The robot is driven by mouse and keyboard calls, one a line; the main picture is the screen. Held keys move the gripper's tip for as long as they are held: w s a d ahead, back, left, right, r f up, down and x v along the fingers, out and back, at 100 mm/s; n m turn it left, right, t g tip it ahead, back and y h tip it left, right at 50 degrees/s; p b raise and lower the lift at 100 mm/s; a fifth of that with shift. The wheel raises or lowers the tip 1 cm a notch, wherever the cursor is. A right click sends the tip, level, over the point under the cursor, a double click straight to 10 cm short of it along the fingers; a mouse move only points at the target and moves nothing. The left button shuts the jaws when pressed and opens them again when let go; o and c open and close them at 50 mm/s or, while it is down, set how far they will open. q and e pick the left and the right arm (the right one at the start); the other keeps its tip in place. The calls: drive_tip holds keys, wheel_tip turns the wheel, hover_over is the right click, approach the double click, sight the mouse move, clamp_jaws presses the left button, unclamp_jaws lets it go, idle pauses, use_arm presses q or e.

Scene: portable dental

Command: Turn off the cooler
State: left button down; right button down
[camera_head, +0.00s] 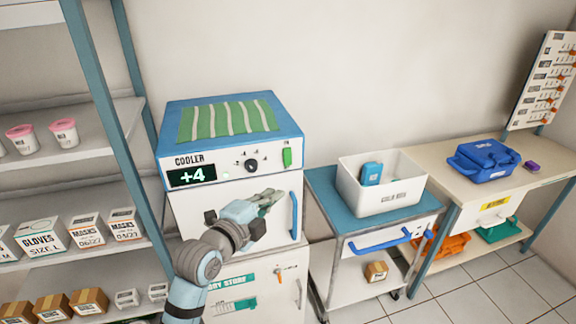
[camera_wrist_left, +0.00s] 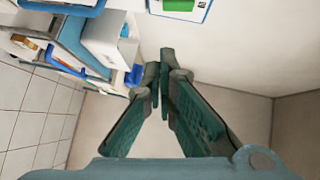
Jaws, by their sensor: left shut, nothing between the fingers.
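The cooler (camera_head: 235,150) is a white and blue box with a lit display (camera_head: 192,175) that reads +4. Its front panel has a dark round knob (camera_head: 251,165) and a green switch (camera_head: 287,157) at the right. A blue vertical handle (camera_head: 294,214) is on its door. My left gripper (camera_head: 272,197) is shut and empty in front of the door, below the panel and left of the handle. In the left wrist view my fingertips (camera_wrist_left: 160,76) meet, and a green part (camera_wrist_left: 179,5) on a white panel shows at the top edge. My right gripper is out of view.
A blue-topped cart (camera_head: 333,201) with a white bin (camera_head: 382,188) stands to the right of the cooler. A bench with a blue case (camera_head: 484,160) is beyond it. A shelf rack (camera_head: 108,105) with boxes and cups stands on the left.

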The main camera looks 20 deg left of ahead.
use_arm(q)
drive_tip(key=shift+w, duration=0.1)
approach(287, 157)
drive_tip(key=w+d+f, duration=0.3)
drive_tip(key=d, duration=0.3)
drive_tip(key=shift+w+a+f, duration=0.2)
drive_tip(key=shift+w+a, duration=0.4)
drive_tip(key=shift+w+a+f, duration=0.25)
drive_tip(key=shift+w+a, duration=0.35)
